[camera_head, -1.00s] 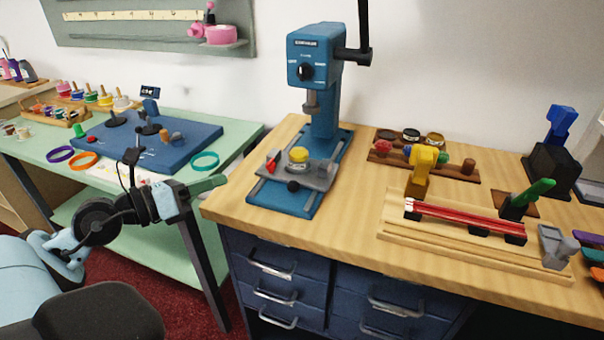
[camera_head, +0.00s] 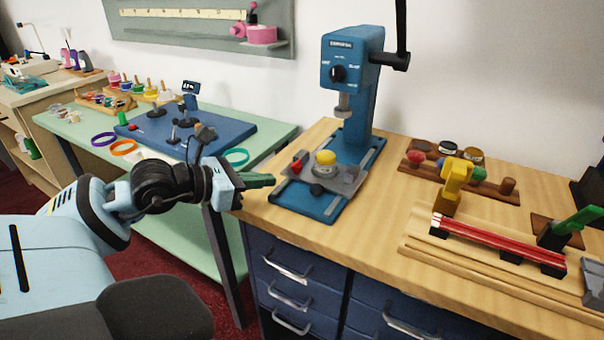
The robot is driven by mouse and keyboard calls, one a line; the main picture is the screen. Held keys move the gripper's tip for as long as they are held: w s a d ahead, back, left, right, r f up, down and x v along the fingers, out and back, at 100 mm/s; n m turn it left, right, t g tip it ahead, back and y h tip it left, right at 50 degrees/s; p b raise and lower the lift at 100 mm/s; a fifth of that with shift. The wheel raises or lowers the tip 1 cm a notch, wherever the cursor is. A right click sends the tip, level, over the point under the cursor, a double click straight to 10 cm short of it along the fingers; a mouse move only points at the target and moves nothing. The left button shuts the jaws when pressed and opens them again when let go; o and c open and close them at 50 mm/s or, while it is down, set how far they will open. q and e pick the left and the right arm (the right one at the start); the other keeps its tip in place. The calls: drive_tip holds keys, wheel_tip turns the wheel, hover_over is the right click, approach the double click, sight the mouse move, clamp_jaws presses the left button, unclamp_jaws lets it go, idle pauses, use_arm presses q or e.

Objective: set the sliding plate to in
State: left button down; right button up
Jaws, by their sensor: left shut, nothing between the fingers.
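The blue press (camera_head: 350,85) stands on the wooden bench, with a dial on its head and a black lever at its upper right. The grey sliding plate (camera_head: 347,184) lies across its blue rail base, in front of the column. It carries a yellow-topped round piece (camera_head: 325,158) and a red part (camera_head: 297,167). A black knob (camera_head: 317,189) is on its front side. Bare blue base shows in front of the plate. My left gripper (camera_head: 268,180), with green fingers, is shut and empty, left of the plate and apart from it. My right gripper is not in view.
A green table (camera_head: 75,125) with a blue board (camera_head: 240,131) and coloured rings is at left. On the bench's right are a wooden fixture (camera_head: 470,258) with red strips and a rack (camera_head: 490,190). Bare wood (camera_head: 390,215) lies right of the press.

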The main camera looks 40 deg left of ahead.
sight(315, 172)
use_arm(q)
drive_tip(key=x, duration=0.4)
drive_tip(key=shift+b+x, duration=0.35)
drive_tip(key=shift+x, duration=0.45)
drive_tip(key=shift+w+d, duration=0.25)
drive_tip(key=shift+w, duration=0.6)
drive_tip(key=shift+w+d, duration=0.25)
drive_tip(key=shift+w, duration=0.65)
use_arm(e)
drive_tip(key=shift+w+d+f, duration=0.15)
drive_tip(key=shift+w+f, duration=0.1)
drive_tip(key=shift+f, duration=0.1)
use_arm(q)
drive_tip(key=shift+w, duration=0.1)
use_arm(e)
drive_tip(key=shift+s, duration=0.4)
